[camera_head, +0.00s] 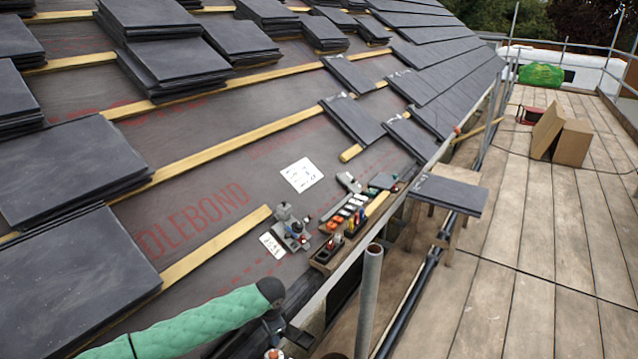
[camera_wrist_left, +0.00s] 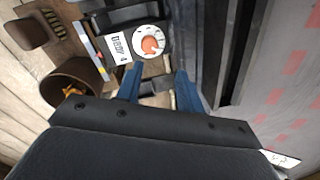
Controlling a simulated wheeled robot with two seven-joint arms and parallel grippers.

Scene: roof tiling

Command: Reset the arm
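My left arm, in a green quilted sleeve (camera_head: 185,322), comes in from the lower left in the head view. Its dark wrist end (camera_head: 272,291) is over the lower roof edge, and its fingers cannot be made out there. In the left wrist view my left gripper (camera_wrist_left: 158,84) shows two blue fingers standing apart, with nothing clearly held between them. Beyond the fingertips are a round white dish with an orange item (camera_wrist_left: 148,43) and a white label card (camera_wrist_left: 119,48). My right gripper is not in view.
A wooden tool tray (camera_head: 326,258) and grey tools (camera_head: 290,228) lie on the roof membrane near the arm. A metal pole (camera_head: 369,300) stands to the right. Slate stacks (camera_head: 70,165) lie at left. A brown bucket (camera_wrist_left: 77,84) is left of the fingers in the wrist view.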

